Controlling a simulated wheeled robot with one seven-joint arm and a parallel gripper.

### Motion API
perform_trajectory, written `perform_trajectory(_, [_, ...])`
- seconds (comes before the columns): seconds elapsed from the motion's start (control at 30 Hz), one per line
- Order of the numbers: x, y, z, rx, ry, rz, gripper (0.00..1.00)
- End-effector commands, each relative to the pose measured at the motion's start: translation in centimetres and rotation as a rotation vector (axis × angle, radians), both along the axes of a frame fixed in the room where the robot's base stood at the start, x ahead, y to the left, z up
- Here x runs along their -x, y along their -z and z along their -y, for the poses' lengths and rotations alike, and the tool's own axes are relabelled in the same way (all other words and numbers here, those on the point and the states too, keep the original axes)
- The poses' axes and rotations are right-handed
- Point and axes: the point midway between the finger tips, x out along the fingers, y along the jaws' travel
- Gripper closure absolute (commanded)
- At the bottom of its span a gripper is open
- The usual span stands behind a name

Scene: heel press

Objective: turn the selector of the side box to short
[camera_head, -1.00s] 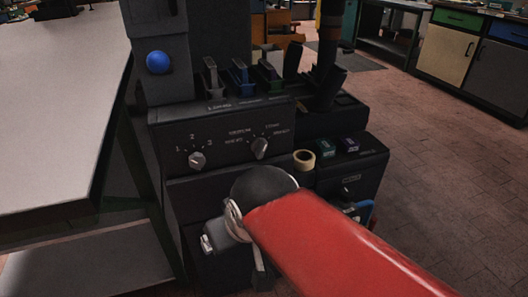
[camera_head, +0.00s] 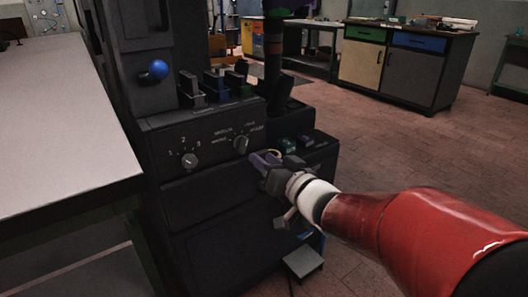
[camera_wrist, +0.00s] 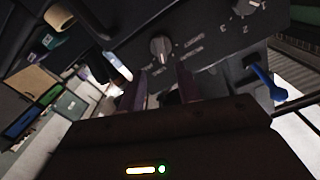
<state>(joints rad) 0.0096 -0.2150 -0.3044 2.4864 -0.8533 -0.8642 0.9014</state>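The black side box (camera_head: 205,128) carries two grey knobs on its front panel. The left knob (camera_head: 189,160) has the numbers 1, 2, 3. The right knob, the selector (camera_head: 241,144), is ringed by several small word labels, too blurred to read surely. Its set position is unclear. In the wrist view the selector (camera_wrist: 162,50) shows beyond the fingertips, roughly in line with the gap between them. My gripper (camera_head: 262,162) is just right of and below the selector, apart from it. In the wrist view my gripper (camera_wrist: 160,85) is open and empty.
A blue ball knob (camera_head: 157,69) and several levers (camera_head: 215,85) stand above the panel. Green and purple buttons (camera_head: 297,142) lie to the right. A pale table (camera_head: 60,120) is at the left.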

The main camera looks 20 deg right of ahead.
Motion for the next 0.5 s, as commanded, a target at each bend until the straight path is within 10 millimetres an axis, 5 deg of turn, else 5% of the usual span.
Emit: perform_trajectory(0.5, [-6.4,-0.1,-2.3,-0.007,-0.012,0.004,0.66])
